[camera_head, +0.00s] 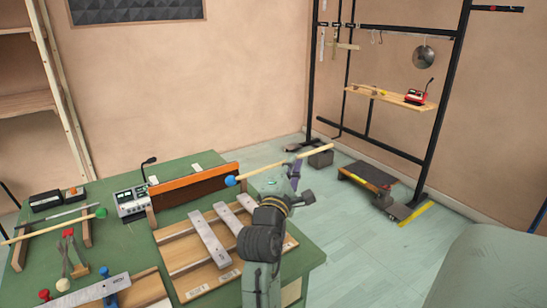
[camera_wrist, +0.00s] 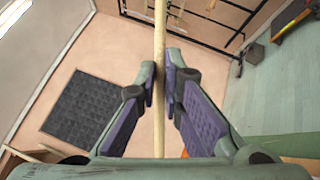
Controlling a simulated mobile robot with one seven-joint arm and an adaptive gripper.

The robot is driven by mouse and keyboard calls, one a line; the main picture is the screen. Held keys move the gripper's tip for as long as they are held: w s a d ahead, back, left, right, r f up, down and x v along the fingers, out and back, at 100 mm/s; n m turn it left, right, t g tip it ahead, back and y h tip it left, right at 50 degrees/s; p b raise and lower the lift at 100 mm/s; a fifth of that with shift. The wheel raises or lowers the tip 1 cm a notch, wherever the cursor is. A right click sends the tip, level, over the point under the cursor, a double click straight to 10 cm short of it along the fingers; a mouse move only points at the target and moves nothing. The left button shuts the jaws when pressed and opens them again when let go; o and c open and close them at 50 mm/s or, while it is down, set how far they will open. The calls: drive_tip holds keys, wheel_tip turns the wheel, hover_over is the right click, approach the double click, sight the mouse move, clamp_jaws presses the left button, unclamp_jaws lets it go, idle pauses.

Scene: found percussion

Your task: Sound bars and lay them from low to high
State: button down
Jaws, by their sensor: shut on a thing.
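My gripper (camera_head: 293,172) is raised over the right part of the green table. It is shut on the wooden stick of a blue-headed mallet (camera_head: 265,170), whose head points left. In the wrist view the stick (camera_wrist: 160,30) runs between the two fingers (camera_wrist: 161,75). Below and to the left, a wooden frame (camera_head: 186,252) carries a long metal bar (camera_head: 208,240) and two shorter ones, one in the middle (camera_head: 231,222) and one at its far right (camera_head: 248,204). Another metal bar (camera_head: 88,293) lies on a wooden board at the front left.
A green-headed mallet (camera_head: 60,224) rests on a stand at left. Several coloured knobs or mallet heads stand near the front left. A meter box with microphone (camera_head: 132,203) and an orange-brown upright panel (camera_head: 195,186) stand behind the frame. A black rack (camera_head: 448,100) stands at right.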

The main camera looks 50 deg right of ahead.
drive_tip(key=shift+r, duration=0.1)
idle(0.3)
wheel_tip(320, 180, down, 5)
drive_tip(key=b, duration=0.2)
drive_tip(key=shift+b, duration=0.4)
